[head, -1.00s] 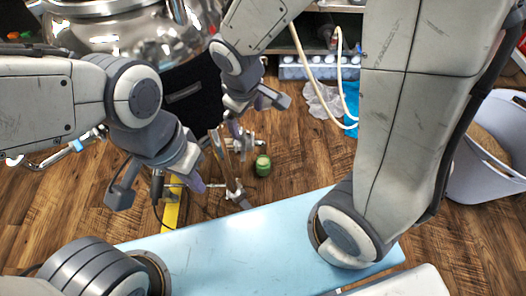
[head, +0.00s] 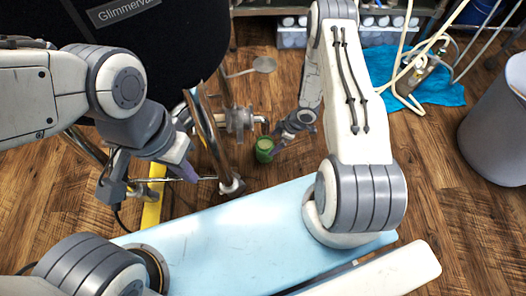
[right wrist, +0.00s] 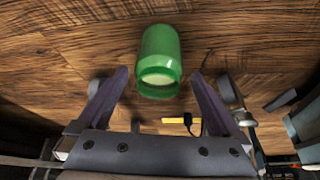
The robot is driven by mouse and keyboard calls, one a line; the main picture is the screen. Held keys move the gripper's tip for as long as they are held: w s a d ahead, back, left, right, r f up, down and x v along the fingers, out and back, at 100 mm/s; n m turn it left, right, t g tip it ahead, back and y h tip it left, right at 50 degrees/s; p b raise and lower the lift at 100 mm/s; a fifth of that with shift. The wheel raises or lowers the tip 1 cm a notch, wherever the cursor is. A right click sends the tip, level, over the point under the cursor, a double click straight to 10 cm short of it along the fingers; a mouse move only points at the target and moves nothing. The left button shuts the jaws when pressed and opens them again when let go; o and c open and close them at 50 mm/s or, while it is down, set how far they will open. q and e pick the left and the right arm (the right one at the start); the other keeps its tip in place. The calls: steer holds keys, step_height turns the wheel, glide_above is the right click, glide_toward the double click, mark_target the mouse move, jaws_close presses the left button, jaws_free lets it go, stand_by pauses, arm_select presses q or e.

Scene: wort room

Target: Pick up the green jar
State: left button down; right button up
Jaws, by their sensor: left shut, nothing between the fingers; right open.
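The green jar (head: 264,150) is on the wooden floor beyond the pale blue surface in the head view. In the right wrist view the green jar (right wrist: 160,52) is centred, with its rim towards the camera. My right gripper (right wrist: 159,76) is open, its two purple fingers apart on either side of the jar's near end. In the head view my right gripper (head: 283,144) is beside the jar, on its right; its fingers are partly hidden there. My left gripper (head: 189,172) is shut and empty, to the left of the jar.
Metal tubes and a valve (head: 238,118) stand close to the jar's left. A large black vessel (head: 150,50) is behind. A blue cloth (head: 430,85) with a hose lies back right, and a grey bin (head: 500,130) stands far right.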

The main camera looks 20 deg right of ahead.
steer(key=b+x, duration=0.2)
steer(key=x, duration=0.2)
steer(key=shift+d+f, duration=0.15)
steer(key=b+x, duration=0.3)
steer(key=x, duration=0.2)
steer(key=shift+f+b, duration=0.25)
steer(key=shift+b, duration=0.15)
steer(key=shift+r, duration=0.1)
steer(key=c, duration=1.4)
